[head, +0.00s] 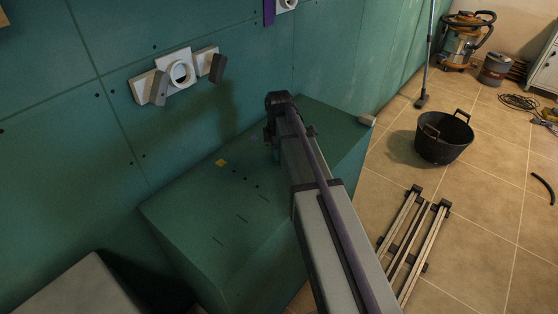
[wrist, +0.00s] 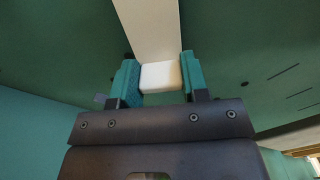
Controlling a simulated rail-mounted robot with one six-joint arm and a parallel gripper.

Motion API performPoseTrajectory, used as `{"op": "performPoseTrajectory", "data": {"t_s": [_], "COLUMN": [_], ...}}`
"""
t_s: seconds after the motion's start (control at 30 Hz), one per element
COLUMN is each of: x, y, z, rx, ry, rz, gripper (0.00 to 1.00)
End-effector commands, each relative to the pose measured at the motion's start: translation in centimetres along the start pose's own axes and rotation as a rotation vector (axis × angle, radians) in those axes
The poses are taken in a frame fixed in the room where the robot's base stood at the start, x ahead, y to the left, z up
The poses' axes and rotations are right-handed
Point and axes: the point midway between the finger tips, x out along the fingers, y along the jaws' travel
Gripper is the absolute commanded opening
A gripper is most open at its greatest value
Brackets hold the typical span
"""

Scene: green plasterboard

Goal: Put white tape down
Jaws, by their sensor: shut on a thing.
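My gripper (wrist: 160,72) is shut on a pale object that I take to be the white tape (wrist: 158,30). In the wrist view it is a long, light strip with a bright white near end between my two teal fingers. Its far part runs out of the top of the picture. In the head view my arm reaches over the green block-shaped bench (head: 190,205), and my fingers and the held piece are hidden behind the arm's end.
A white plate with a ring (head: 180,72) sits on the green wall, with grey blocks beside it. A small yellow piece (head: 221,162) lies on the bench, near dark holes and slots. A small pale block (head: 366,120) is at its far right end. A black bucket (head: 443,140) stands on the floor.

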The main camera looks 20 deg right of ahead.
Motion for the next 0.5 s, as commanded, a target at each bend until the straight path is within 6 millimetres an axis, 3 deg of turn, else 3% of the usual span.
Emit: {"op": "performPoseTrajectory", "data": {"t_s": [0.03, 0.37, 0.4, 0.5], "x": [1.75, 1.6, 1.52, 1.44], "y": [0.0, 0.01, 0.01, 0.0], "z": [0.0, 0.01, 0.01, 0.01], "rx": [0.0, 0.0, 0.0, 0.0], "ry": [0.0, 0.0, 0.0, 0.0], "rz": [0.0, 0.0, 0.0, 0.0], "gripper": [0.12, 0.12, 0.43, 0.53]}}
